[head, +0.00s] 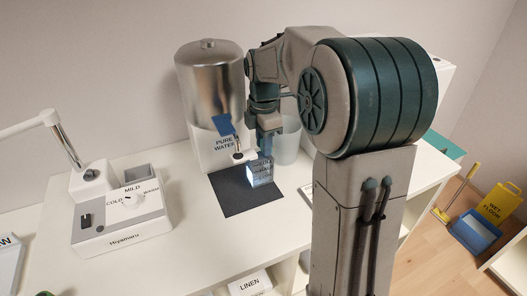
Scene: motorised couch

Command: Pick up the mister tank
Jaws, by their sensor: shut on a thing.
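The mister tank (261,174) looks like a small clear, bluish box with lettering on its side. It is at the right part of a dark mat (235,197), in front of the silver water dispenser (209,90). My gripper (264,150) points down from above and is shut on the top of the tank. The fingertips are small and partly hidden in this view. I cannot tell whether the tank still touches the mat or is slightly above it.
A dispenser tap (238,156) is close to the left of the tank. A clear container (287,141) stands just behind and to the right. A white control box (122,215) with a dial is at the left. Bare white counter (185,245) lies in front.

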